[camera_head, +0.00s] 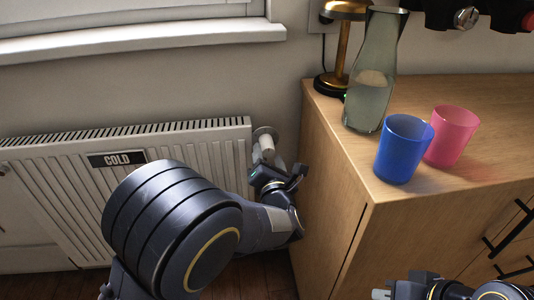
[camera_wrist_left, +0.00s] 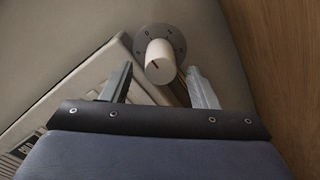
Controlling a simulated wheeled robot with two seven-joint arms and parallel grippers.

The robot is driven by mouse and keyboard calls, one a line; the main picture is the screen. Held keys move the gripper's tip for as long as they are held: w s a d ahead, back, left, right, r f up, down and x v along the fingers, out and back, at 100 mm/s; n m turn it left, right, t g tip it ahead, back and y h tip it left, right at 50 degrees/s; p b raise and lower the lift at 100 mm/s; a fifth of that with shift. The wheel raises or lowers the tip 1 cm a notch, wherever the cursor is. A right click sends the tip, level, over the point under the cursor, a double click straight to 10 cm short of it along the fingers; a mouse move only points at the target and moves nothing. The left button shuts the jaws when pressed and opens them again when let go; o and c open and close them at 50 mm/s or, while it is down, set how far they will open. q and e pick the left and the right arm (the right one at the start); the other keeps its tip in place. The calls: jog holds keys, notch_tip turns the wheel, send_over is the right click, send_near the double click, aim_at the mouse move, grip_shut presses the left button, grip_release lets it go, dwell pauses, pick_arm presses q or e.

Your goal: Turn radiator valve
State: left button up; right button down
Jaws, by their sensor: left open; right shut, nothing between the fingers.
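The white radiator valve knob (camera_head: 266,145) sticks out at the right end of the white radiator (camera_head: 215,150), which carries a black "COLD" sign (camera_head: 117,158). My left gripper (camera_head: 280,178) is open just below the knob. In the wrist view its two fingers (camera_wrist_left: 160,85) are spread, with the knob ahead between and slightly beyond their tips. My right gripper (camera_head: 381,294) is only partly visible at the bottom edge.
A wooden cabinet (camera_head: 330,187) stands close to the right of my left gripper. On it are a blue cup (camera_head: 402,150), a pink cup (camera_head: 453,135), a glass carafe (camera_head: 372,80) and a brass lamp (camera_head: 342,50). A windowsill (camera_head: 140,38) runs above the radiator.

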aim_at(268, 154)
pick_arm(q)
jog(key=shift+w+a, duration=0.15)
jog(key=shift+w, duration=0.7)
jog(key=shift+w+a, duration=0.1)
jog(key=shift+w, duration=0.75)
jog(key=shift+c, duration=0.3)
jog(key=c, duration=0.9)
